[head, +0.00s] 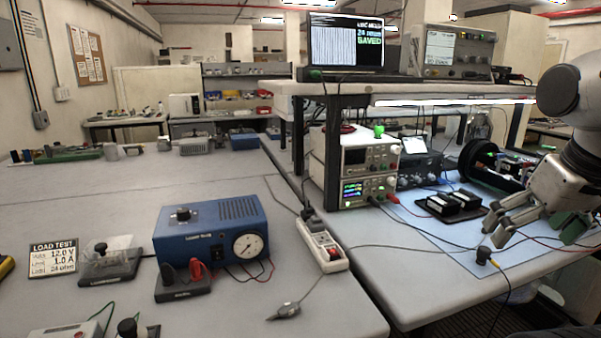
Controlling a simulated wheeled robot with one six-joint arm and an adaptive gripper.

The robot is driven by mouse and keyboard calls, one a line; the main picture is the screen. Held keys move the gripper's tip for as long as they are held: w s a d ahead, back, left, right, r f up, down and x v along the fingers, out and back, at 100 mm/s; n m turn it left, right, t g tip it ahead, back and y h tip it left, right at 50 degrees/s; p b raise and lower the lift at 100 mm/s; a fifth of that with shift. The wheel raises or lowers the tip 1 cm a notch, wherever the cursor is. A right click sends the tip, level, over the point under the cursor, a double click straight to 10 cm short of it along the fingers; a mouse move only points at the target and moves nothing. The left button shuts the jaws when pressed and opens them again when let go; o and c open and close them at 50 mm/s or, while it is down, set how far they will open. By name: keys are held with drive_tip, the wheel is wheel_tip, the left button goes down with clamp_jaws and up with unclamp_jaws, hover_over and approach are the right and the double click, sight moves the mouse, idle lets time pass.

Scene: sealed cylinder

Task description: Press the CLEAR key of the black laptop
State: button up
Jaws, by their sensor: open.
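The black laptop (345,42) stands open on the raised shelf above the right bench. Its screen shows a block of white text or figures on the left and "24 ohms SAVED" on the right. Its keyboard is seen almost edge-on, so I cannot make out the CLEAR key. My gripper (535,230) is at the right, low over the blue mat of the right bench, well below and to the right of the laptop. Its fingers are spread and I see nothing held between them.
The shelf (420,90) also carries an instrument (455,52) right of the laptop. Below it stand stacked power supplies (362,168) and a dark open cylinder (492,168). A blue load box (212,232), a power strip (323,246) and a "LOAD TEST" card (53,258) occupy the left bench.

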clamp_jaws()
idle(0.3)
idle(1.1)
